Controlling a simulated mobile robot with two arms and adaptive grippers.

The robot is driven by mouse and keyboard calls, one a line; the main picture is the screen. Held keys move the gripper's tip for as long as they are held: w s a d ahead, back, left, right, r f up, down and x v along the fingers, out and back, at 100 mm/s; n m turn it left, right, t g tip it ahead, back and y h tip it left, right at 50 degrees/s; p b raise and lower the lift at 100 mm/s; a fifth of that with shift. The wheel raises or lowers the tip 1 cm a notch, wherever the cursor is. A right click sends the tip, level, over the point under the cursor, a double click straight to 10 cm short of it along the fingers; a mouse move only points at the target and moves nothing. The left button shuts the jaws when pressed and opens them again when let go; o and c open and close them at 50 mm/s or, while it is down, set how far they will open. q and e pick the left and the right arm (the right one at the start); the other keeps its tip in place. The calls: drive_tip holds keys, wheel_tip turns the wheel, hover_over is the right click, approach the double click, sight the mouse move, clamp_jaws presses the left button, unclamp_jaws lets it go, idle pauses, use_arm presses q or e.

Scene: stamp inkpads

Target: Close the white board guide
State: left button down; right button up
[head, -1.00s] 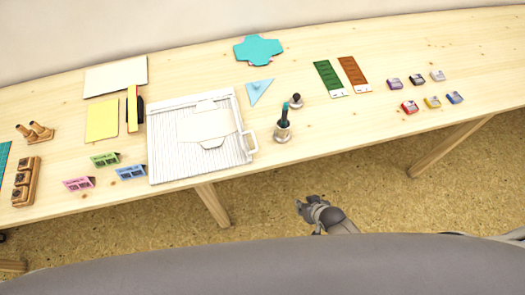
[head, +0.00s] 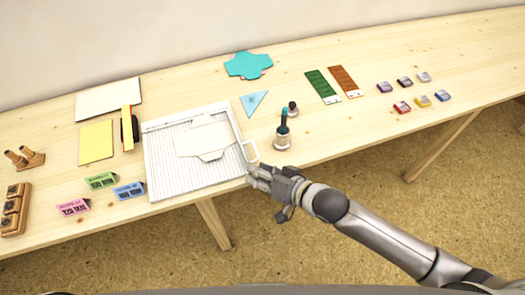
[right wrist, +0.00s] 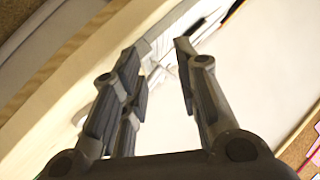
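The white board (head: 160,180) with fine ruled lines lies flat on the wooden table, left of centre in the head view. A cream die-cut sheet (head: 203,138) lies on it. A white guide with a loop handle (head: 257,151) runs along the board's right edge. My right gripper (head: 250,170) is near the board's lower right corner, just below the handle; I cannot tell whether it touches. In the right wrist view my right gripper (right wrist: 163,52) has its fingers apart, with nothing clearly held between them. My left gripper is not in view.
A dark-handled tool in a holder (head: 283,135) and a small stamp (head: 292,108) stand right of the handle. A blue triangle (head: 253,103) lies behind. The table's front edge is close to my right gripper.

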drive_tip(key=w+d+r+m+g+y, duration=0.1)
drive_tip(key=d+m+y, duration=0.1)
drive_tip(key=d, duration=0.3)
drive_tip(key=w+d+r+m+y, duration=0.1)
drive_tip(key=w+d+m+y, duration=0.15)
drive_tip(key=d, duration=0.25)
drive_tip(key=shift+h, duration=0.35)
drive_tip(key=x, duration=0.7)
drive_tip(key=s+x, duration=0.1)
drive_tip(key=x, duration=0.2)
drive_tip(key=shift+w+a, duration=0.2)
drive_tip(key=shift+a, duration=0.3)
drive_tip(key=shift+c, duration=0.2)
clamp_jaws()
